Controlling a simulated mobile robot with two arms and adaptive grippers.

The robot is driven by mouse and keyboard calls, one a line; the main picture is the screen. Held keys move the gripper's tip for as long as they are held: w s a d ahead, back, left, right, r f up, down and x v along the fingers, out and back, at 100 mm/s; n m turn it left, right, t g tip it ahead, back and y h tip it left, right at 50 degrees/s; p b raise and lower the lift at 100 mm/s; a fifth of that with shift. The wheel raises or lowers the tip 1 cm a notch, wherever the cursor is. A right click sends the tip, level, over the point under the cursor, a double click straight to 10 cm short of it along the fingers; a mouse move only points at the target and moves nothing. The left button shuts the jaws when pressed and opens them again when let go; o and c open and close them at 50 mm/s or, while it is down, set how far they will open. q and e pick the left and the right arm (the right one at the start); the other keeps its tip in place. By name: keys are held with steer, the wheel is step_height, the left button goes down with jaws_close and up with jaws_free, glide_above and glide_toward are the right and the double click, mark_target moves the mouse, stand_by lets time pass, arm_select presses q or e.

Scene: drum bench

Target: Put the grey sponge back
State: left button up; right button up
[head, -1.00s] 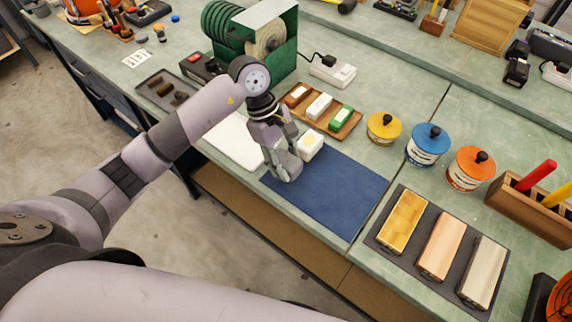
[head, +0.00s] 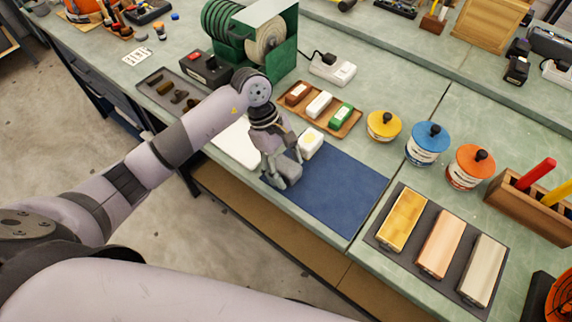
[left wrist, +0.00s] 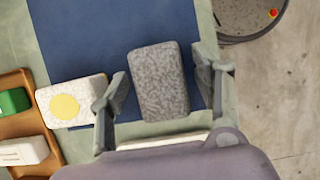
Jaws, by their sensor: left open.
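The grey sponge (left wrist: 158,82) is a speckled block in the left wrist view, over the lower edge of the blue mat (left wrist: 112,32). My left gripper (left wrist: 163,85) is open, with one finger on each side of the sponge and narrow gaps between. In the head view my left gripper (head: 283,176) is low over the near left corner of the blue mat (head: 335,195), where its fingers mostly hide the grey sponge. A white sponge with a yellow spot (head: 311,142) sits just beside the gripper and also shows in the left wrist view (left wrist: 72,102). My right gripper is out of view.
A wooden tray (head: 352,126) with brown, white and green blocks lies behind the mat. A white board (head: 233,143) lies left of the mat. Lidded yellow, blue and orange tins (head: 428,146) stand to the right. Most of the mat is bare.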

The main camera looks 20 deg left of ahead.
arm_select(q)
steer(key=shift+r, duration=0.2)
steer(key=shift+w+a+r, duration=0.1)
steer(key=shift+a+r, duration=0.05)
steer(key=shift+r, duration=0.05)
steer(key=b+v, duration=0.3)
steer(key=v, duration=0.8)
steer(key=shift+r, duration=0.25)
steer(key=shift+f, duration=0.1)
